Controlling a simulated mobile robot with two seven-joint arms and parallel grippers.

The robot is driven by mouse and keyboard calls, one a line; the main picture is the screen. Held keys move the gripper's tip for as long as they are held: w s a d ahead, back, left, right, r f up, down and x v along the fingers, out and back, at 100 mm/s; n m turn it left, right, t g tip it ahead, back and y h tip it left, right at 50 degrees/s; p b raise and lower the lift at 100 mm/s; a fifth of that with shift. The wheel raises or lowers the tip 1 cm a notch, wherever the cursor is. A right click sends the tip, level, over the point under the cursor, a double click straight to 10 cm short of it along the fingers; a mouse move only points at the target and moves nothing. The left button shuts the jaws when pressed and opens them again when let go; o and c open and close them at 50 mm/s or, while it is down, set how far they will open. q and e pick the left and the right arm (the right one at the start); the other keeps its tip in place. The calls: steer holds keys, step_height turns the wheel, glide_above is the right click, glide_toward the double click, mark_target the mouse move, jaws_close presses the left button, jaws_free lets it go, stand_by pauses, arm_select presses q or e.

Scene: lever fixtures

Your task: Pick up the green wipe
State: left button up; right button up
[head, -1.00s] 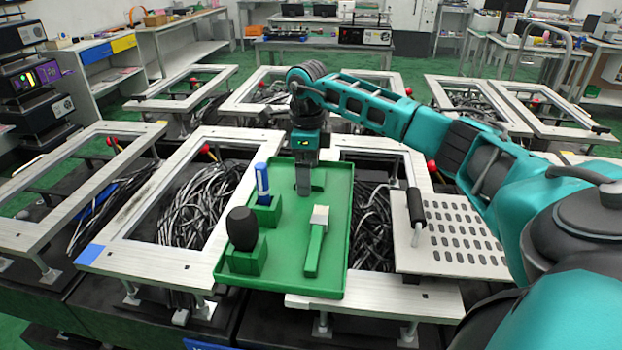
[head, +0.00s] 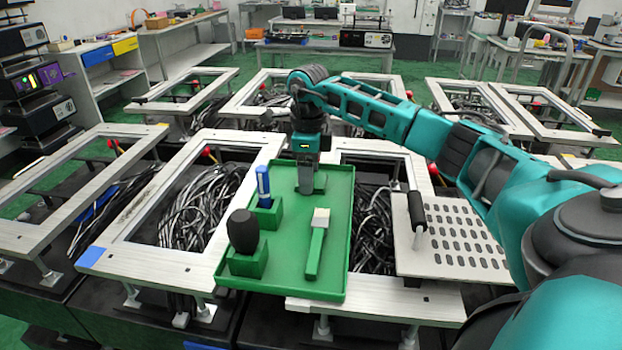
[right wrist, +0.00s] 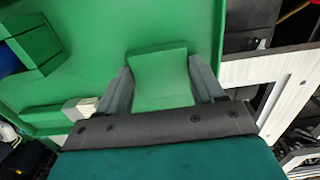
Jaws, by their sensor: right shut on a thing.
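The green wipe (right wrist: 161,78) shows in the right wrist view as a pale green folded piece between the two grey fingers of my right gripper (right wrist: 163,90). The fingers are shut on it from both sides. In the head view my right gripper (head: 306,188) points down over the far part of the green tray (head: 338,225), and the wipe is mostly hidden behind it. I cannot tell whether the wipe still touches the tray. My left gripper is not in view.
The tray also holds a green brush with a pale tip (head: 317,243), a blue marker (head: 263,186) in a green holder and a dark-knobbed tool (head: 243,230) in another. A perforated plate with a black handle (head: 416,212) lies right. Cable-filled frames surround the tray.

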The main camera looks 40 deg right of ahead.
step_height(320, 180, up, 20)
steer(key=p, duration=0.3)
stand_by(0.3)
steer(key=o, duration=0.4)
steer(key=c, duration=0.4)
